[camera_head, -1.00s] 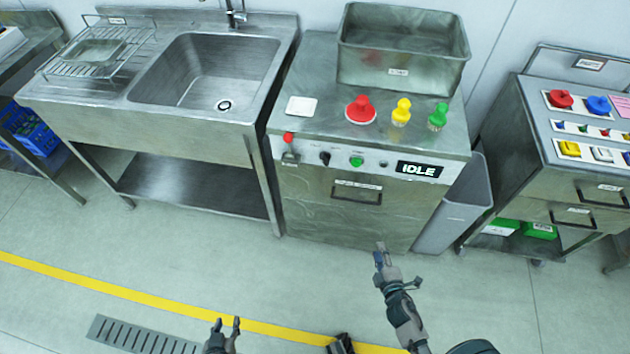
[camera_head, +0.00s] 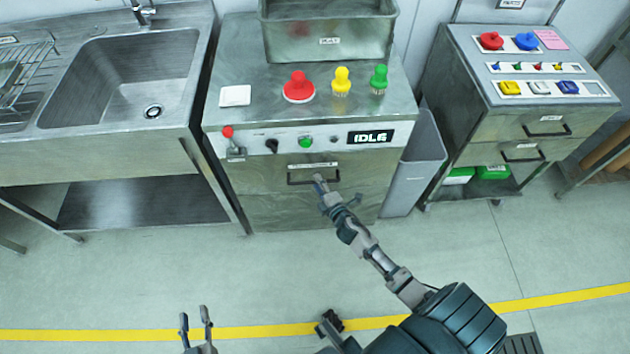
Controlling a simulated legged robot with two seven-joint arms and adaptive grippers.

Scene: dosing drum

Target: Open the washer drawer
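The washer (camera_head: 285,215) is a steel cabinet with an "IDLE" display (camera_head: 370,136) in the head view. Its drawer front (camera_head: 260,180) carries a dark bar handle (camera_head: 298,182) and looks closed, flush with the cabinet. My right gripper (camera_head: 322,182) is at the right half of this handle and overlaps it in the picture. I cannot tell whether it touches the bar or how far its fingers are apart. My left gripper (camera_head: 196,318) is low in the picture, over the floor, with its fingers apart and empty, away from the washer.
A sink (camera_head: 120,80) is left. A grey waste bin (camera_head: 412,165) and a drawer cart (camera_head: 470,110) are right. The floor in front is clear.

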